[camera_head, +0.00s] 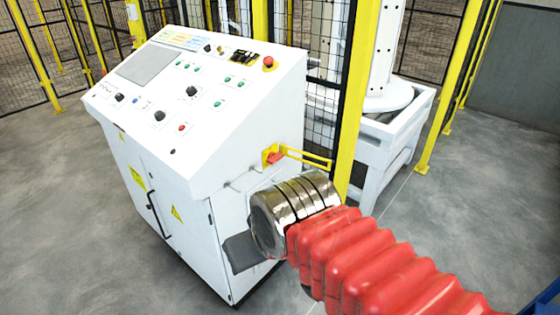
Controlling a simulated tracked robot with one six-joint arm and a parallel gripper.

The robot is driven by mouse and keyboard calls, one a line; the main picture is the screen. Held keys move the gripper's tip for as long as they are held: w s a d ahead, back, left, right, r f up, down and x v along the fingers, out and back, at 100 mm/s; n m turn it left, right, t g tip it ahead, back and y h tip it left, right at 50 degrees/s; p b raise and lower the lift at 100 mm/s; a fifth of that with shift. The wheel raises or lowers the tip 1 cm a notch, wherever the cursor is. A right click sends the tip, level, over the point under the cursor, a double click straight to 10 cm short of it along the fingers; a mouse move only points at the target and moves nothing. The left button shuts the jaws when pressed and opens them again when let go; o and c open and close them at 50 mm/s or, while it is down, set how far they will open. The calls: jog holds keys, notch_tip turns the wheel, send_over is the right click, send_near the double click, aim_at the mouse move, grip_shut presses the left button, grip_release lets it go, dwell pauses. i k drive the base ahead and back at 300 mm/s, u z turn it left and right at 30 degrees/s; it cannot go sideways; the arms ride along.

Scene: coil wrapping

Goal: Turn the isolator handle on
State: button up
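The isolator handle (275,157) is red on a yellow plate, on the right side wall of the white control console (188,185), near its top edge. The handle is small in this view, and I cannot tell its exact angle. My gripper (241,251) is at the end of the arm, beyond the silver wrist and red bellows. It is below and left of the handle in the picture, apart from it. Only a dark grey plate of the gripper shows; the rest is hidden behind the wrist.
A yellow bar (308,158) sticks out to the right beside the handle. The console's sloped top carries a screen (146,64), several knobs and a red button (268,62). Yellow posts and black mesh fencing stand behind, with a white machine (388,140) beyond. Grey floor (90,215) is clear at left.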

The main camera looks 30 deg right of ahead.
aim_at(272, 158)
jog(key=u, duration=0.05)
jog(key=i, duration=1)
jog(key=z, duration=0.05)
